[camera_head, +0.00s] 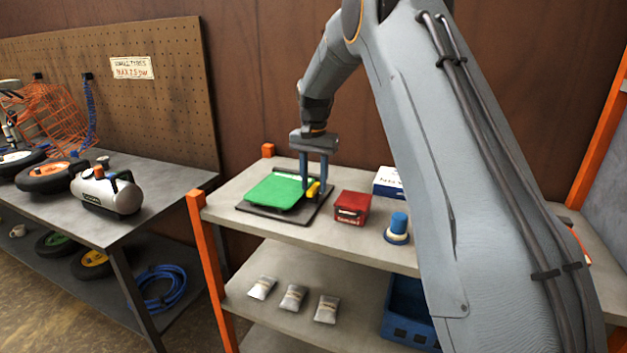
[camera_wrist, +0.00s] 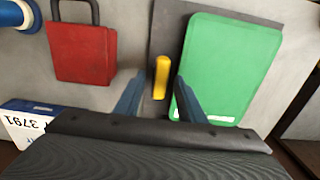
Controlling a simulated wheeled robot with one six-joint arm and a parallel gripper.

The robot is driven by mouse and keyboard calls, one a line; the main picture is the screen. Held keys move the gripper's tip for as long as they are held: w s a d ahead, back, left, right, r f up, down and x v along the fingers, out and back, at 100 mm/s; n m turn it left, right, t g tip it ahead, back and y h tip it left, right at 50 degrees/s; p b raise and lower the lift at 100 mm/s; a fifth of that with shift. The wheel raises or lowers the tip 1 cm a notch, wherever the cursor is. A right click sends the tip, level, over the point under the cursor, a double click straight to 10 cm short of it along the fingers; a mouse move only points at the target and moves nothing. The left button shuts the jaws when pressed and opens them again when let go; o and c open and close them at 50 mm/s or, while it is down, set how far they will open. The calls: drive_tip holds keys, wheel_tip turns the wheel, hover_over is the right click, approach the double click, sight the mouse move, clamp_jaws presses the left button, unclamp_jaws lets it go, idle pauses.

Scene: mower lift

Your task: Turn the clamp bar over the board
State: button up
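The green board (camera_head: 275,191) lies flat on a dark base plate (camera_head: 304,212) on the top shelf. In the wrist view the board (camera_wrist: 228,70) is right of the yellow clamp bar (camera_wrist: 161,77). The bar lies beside the board's edge, roughly parallel to it, and not over it. In the head view the clamp bar (camera_head: 313,190) shows at the board's right side, partly hidden by a finger. My gripper (camera_head: 314,186) points down over the bar. In the wrist view my gripper (camera_wrist: 156,92) is open, with one finger on each side of the bar and gaps between.
A red box (camera_head: 352,207) with a handle, a blue-and-white cylinder (camera_head: 398,228) and a white-and-blue box (camera_head: 388,182) stand right of the plate. An orange post (camera_head: 201,230) rises at the shelf's front left. A workbench (camera_head: 160,190) with a compressor (camera_head: 106,193) is further left.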

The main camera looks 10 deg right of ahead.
drive_tip(key=shift+f, duration=0.1)
clamp_jaws()
